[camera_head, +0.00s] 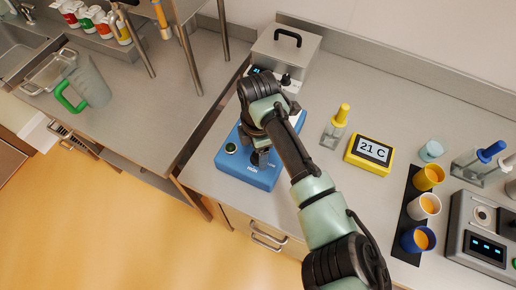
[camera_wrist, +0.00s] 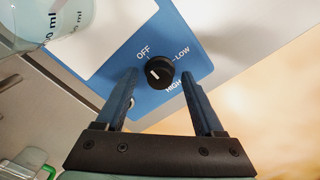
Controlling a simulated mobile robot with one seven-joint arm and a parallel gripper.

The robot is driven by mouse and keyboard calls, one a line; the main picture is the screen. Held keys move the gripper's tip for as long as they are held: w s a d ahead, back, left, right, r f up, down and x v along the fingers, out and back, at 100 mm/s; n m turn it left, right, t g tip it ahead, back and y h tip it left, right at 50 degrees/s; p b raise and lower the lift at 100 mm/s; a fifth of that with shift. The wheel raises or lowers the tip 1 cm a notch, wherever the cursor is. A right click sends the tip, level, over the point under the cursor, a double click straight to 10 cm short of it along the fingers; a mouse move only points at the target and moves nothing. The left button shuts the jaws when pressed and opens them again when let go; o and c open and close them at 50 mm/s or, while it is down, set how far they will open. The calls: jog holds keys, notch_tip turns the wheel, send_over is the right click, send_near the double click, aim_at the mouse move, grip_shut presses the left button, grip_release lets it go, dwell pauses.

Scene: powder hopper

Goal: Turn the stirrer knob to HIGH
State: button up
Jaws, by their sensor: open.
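The blue stirrer (camera_head: 236,168) stands on the bench, partly hidden under my arm. Its round black stirrer knob (camera_wrist: 160,73) shows in the wrist view, with OFF, LOW and HIGH printed around it. A short white mark sits on the knob's left part; I cannot tell exactly which label it points to. My gripper (camera_wrist: 158,80) is open, with one blue finger on each side of the knob and gaps visible. In the head view my gripper (camera_head: 261,157) is over the stirrer's front panel and hides the knob.
A clear beaker with ml marks (camera_wrist: 52,22) is close by on the stirrer's white plate. A yellow 21 C display (camera_head: 370,153), a yellow-capped bottle (camera_head: 338,125) and several cups stand right. A grey box with a handle (camera_head: 287,50) is behind.

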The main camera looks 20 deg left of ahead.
grip_shut()
dwell(0.4)
